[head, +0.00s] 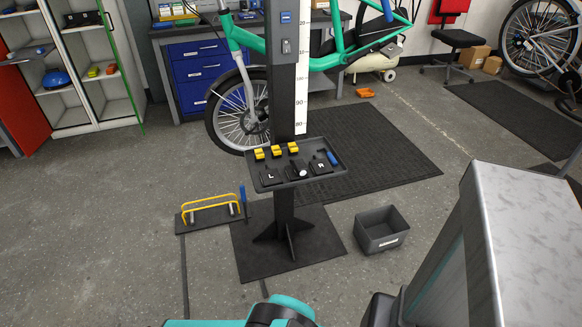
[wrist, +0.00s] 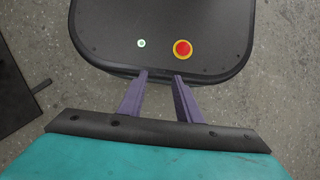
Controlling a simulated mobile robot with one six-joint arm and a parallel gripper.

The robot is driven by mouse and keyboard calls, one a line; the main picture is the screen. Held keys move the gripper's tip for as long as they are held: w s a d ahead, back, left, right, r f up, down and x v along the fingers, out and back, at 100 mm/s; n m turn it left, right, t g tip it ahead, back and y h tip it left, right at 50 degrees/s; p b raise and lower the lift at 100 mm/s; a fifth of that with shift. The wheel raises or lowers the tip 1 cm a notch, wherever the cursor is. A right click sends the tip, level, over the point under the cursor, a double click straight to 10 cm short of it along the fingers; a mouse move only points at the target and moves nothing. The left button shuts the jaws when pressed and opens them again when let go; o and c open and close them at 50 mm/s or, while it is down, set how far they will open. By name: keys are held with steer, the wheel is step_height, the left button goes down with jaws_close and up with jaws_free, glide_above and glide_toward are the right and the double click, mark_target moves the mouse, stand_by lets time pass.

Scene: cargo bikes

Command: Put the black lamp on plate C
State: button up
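I cannot make out plate C by its letter in either view. A dark tray (head: 262,184) on the upright stand holds small parts, including a black piece marked L (head: 269,178) and one marked R (head: 320,167). A small black part with a round white face (head: 302,169) sits between them; I cannot tell whether it is the black lamp. My gripper (wrist: 160,75) is open and empty in the wrist view, its two purple fingers apart, above my own dark base.
Several yellow clips (head: 276,151) and a blue-handled tool (head: 331,157) also lie on the tray. An empty dark grey bin (head: 381,229) stands on the floor to its right. A yellow-barred rack (head: 212,211) stands left. A teal bike (head: 232,35) is behind the stand.

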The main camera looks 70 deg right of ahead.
steer(key=shift+d, duration=0.25)
